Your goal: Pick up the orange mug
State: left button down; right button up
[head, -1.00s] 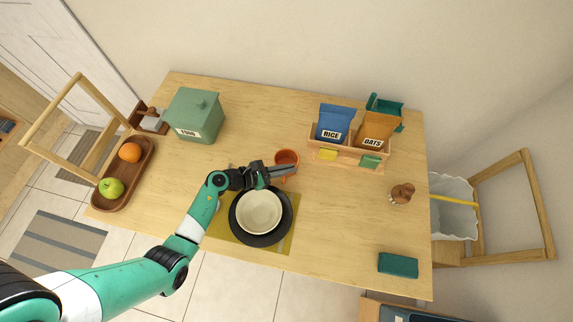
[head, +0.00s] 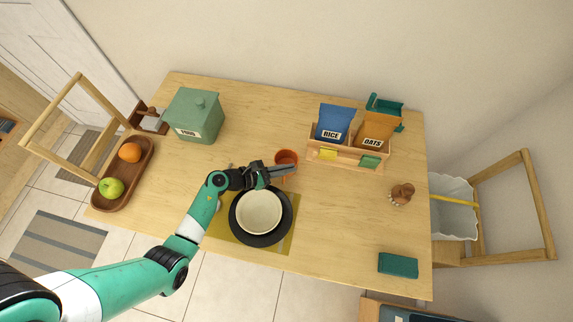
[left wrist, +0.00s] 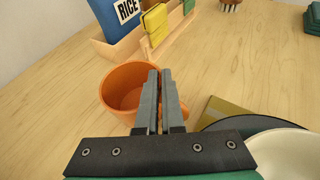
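The orange mug (head: 287,155) is upright near the middle of the table, just behind the black plate. In the left wrist view the mug (left wrist: 122,84) shows its open mouth, left of the fingers. My left gripper (head: 290,171) reaches over the mug's near side. Its two fingers (left wrist: 160,75) are close together, with only a narrow gap, across the mug's right side. They look shut on the mug there; the exact contact is hidden behind them. A bit of orange shows right of the fingers. My right gripper is not in view.
A cream bowl (head: 259,212) sits in a black plate (head: 237,228) on a yellow mat (head: 283,243), close to the mug. A wooden rack (head: 325,159) with rice and oats bags stands behind right. A green box (head: 195,116) and fruit tray (head: 145,165) are left.

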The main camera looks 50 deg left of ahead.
pick_arm(q)
jog(key=shift+s+f, duration=0.1)
jog(key=shift+f, duration=0.05)
jog(key=shift+r, duration=0.3)
notch_tip(320, 180, up, 3)
jog(key=shift+r+p, duration=0.15)
jog(key=shift+p, duration=0.65)
jog(key=s+d+r+p, duration=0.2)
jog(key=s+d+r, duration=0.1)
jog(key=d, duration=0.3)
jog(key=s+d+r+p, duration=0.3)
jog(key=d+r, duration=0.3)
jog(key=shift+s+r, duration=0.15)
jog(key=shift+s, duration=0.25)
